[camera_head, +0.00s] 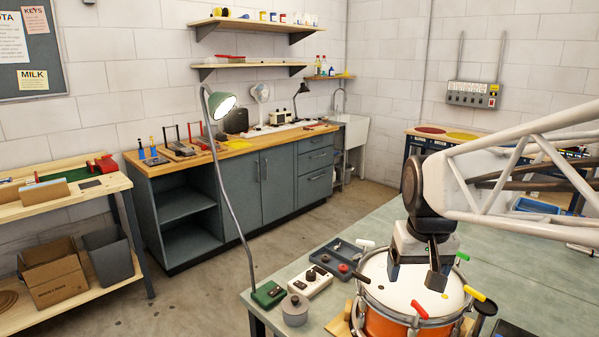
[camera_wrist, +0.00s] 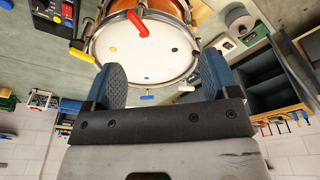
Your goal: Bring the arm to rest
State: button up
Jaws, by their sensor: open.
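My gripper (camera_head: 414,279) is open and empty, pointing down over the white head of an orange drum (camera_head: 388,326) on the workbench. Its fingertips look close above the drumhead; I cannot tell if they touch. In the wrist view the two blue-grey fingers stand wide apart (camera_wrist: 162,78), with the white drumhead (camera_wrist: 150,55) between and beyond them. Coloured handles sit round the drum's rim, among them a red one (camera_head: 418,309), a yellow one (camera_head: 474,293) and a white one (camera_head: 366,243). Small coloured dots mark the head. My arm reaches in from the right.
The grey-green bench (camera_head: 540,260) also holds a dark tray (camera_head: 347,257), a white knobbed box (camera_head: 310,281), a grey round container (camera_head: 295,311) and a green lamp (camera_head: 268,293) with a tall bent stem. The bench right of the drum has clear room.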

jog(key=s+a+f, duration=0.1)
jog(key=s+f, duration=0.1)
jog(key=s, duration=0.5)
jog(key=s+a+f, duration=0.1)
jog(key=s+f, duration=0.1)
jog(key=s, duration=0.4)
jog(key=shift+s+a+f+t, duration=0.25)
jog(key=shift+s+a+t, duration=0.05)
jog(key=shift+s+t, duration=0.1)
jog(key=shift+c, duration=0.3)
